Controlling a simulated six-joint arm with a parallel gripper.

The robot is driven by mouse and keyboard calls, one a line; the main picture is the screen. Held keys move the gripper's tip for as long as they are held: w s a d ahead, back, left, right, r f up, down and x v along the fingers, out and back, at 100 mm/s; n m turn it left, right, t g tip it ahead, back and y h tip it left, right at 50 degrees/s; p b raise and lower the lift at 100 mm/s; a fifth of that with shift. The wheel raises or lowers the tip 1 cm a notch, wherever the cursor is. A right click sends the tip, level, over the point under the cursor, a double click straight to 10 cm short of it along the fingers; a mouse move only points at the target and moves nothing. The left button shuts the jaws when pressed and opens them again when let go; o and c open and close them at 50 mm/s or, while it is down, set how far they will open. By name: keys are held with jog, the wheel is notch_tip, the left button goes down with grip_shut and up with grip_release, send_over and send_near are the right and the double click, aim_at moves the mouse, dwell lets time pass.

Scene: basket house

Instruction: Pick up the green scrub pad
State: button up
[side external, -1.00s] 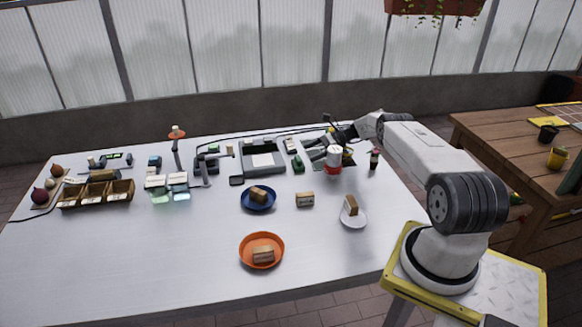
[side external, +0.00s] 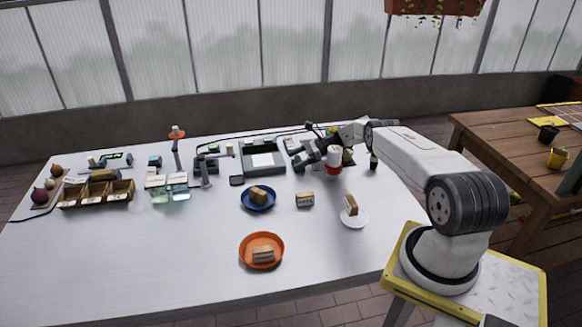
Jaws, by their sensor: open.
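My gripper (side external: 308,160) is open, low over the back right part of the white table, left of a red and white can (side external: 333,160). Its fingers are dark, small and partly mixed with the clutter there. I cannot tell whether the fingers touch anything.
A grey tray-like device (side external: 263,170) stands left of the gripper. A blue plate (side external: 269,206), an orange plate (side external: 245,257) and a white plate (side external: 358,222) each hold a block. Another block (side external: 305,199) lies between them. The front left of the table is clear.

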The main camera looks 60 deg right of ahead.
aim_at(297, 158)
jog(key=c, duration=1.2)
jog(key=shift+r, duration=0.15)
jog(key=shift+r, duration=4.85)
